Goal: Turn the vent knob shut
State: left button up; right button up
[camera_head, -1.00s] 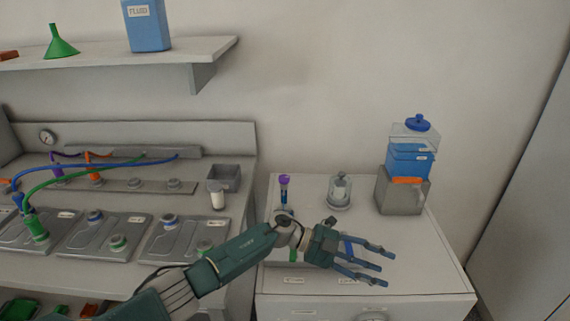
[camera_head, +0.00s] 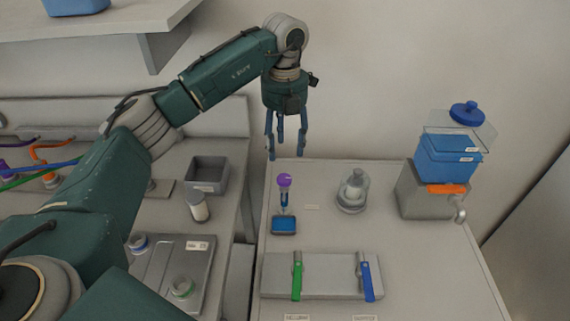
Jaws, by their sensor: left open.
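My left gripper (camera_head: 286,147) hangs with its blue fingers pointing down, open and empty. It is in the air above the right bench's back edge. A purple round knob (camera_head: 285,180) tops a thin stem on a small blue-fronted fitting (camera_head: 284,225), just below the fingertips in the picture and apart from them. A grey block (camera_head: 330,276) nearer the front carries a green lever (camera_head: 297,280) and a blue lever (camera_head: 367,280). Labels on the bench are too small to read, so I cannot tell for sure which control is the vent knob. My right gripper is not in view.
A clear glass vessel (camera_head: 353,192) stands right of the purple knob. Farther right is a grey unit (camera_head: 421,196) with a blue container (camera_head: 447,160) and a spout. The left bench holds a grey bin (camera_head: 207,175) and a white-bodied jar (camera_head: 197,206). A shelf (camera_head: 135,22) juts out above.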

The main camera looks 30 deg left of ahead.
pick_arm(q)
jog(key=p, duration=0.1)
send_over(285, 176)
jog(key=f, duration=0.4)
jog(key=shift+s, duration=0.3)
jog(key=f, duration=0.2)
jog(key=f+p, duration=0.1)
jog(key=f, duration=0.1)
jog(key=shift+w+f, duration=0.2)
jog(key=shift+f, duration=0.05)
jog(key=shift+f+p, duration=0.35)
jog(key=shift+f, duration=0.3)
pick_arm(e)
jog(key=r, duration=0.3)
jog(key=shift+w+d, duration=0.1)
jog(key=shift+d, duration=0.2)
pick_arm(q)
jog(key=c, duration=1)
jog(key=shift+c, duration=0.5)
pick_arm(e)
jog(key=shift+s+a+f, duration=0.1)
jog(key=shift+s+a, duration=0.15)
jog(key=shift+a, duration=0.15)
